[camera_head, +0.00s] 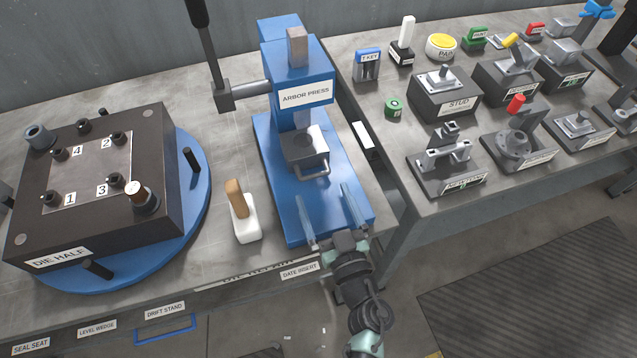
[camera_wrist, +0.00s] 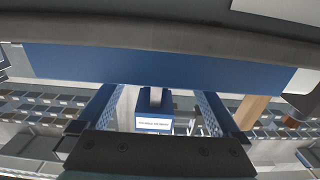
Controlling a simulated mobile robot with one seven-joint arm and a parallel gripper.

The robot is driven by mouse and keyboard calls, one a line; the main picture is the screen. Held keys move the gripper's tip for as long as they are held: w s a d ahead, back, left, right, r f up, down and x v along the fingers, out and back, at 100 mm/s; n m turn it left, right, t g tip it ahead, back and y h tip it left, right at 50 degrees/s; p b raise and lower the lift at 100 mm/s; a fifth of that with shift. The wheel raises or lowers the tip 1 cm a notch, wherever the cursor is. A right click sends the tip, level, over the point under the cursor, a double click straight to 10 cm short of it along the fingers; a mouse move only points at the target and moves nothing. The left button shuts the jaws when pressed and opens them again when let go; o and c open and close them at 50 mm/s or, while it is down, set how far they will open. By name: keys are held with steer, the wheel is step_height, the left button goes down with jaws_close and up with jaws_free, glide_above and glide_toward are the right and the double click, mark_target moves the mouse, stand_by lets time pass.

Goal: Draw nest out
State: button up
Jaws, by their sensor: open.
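The nest appears to be the dark grey block (camera_head: 305,150) with a light bar handle (camera_head: 313,171) on its front. It sits on the blue base of the arbor press (camera_head: 305,95), below the ram. My gripper (camera_head: 332,212) is over the front part of the press base, with its two long fingers spread apart and pointing toward the press. The fingers are empty and apart from the handle. In the wrist view my gripper (camera_wrist: 155,112) shows open fingers on either side of a blue part with a white label. The nest cannot be made out clearly in the wrist view.
A white block with a wooden handle (camera_head: 241,212) stands left of the press. The die half (camera_head: 90,185) rests on a blue turntable further left. A second bench (camera_head: 400,200) with several labelled fixtures stands to the right, across a narrow gap.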

mark_target(315, 178)
steer(key=shift+b+x, duration=0.3)
steer(key=shift+x, duration=1.75)
jaws_close()
